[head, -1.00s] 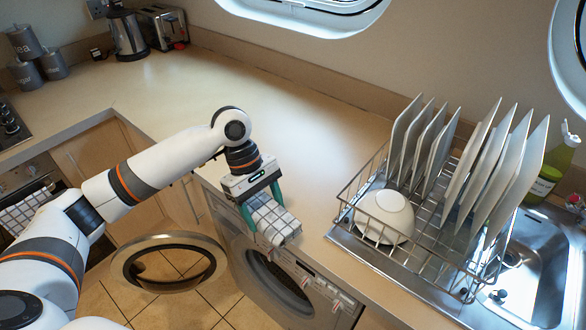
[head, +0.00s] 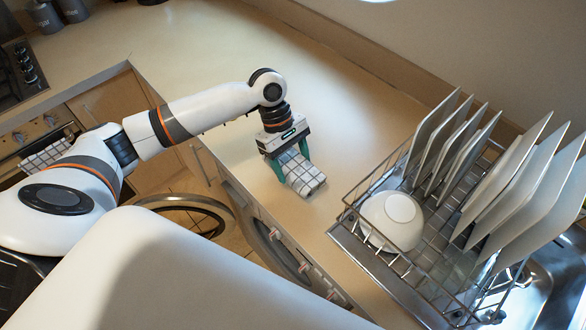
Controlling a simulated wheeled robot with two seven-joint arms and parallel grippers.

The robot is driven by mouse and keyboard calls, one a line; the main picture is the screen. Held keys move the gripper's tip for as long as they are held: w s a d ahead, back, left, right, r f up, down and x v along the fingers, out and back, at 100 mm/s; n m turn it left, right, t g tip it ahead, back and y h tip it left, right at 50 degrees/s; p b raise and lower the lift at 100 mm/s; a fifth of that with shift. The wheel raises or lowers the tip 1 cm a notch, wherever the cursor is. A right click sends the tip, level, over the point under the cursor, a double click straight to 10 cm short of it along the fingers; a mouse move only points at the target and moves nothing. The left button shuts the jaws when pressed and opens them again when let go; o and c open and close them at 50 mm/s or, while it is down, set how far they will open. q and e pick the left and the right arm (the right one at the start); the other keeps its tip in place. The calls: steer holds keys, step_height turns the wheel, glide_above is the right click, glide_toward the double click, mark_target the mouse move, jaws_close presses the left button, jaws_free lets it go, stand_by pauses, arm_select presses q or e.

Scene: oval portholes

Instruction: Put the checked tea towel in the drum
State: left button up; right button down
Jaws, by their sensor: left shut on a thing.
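My left gripper (head: 292,180) is shut on a white checked tea towel (head: 304,177), bunched between its green fingers. In the head view the towel appears over the worktop, a little in from the front edge; its height is hard to tell. The washing machine (head: 301,268) is under the worktop, seen steeply from above. Its round door (head: 212,204) stands open to the left. The drum opening is mostly hidden from this angle. My right gripper is not in view.
Another checked cloth (head: 45,156) hangs at the oven front on the left. A wire dish rack (head: 432,246) with several plates and a white bowl (head: 391,220) stands on the right, by the sink (head: 540,285). The worktop (head: 345,115) behind the gripper is clear.

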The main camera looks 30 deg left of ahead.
mark_target(292, 172)
arm_select(q)
steer(key=shift+f, duration=1.9)
steer(key=o, duration=1)
steer(key=b+v, duration=0.1)
steer(key=v, duration=1.1)
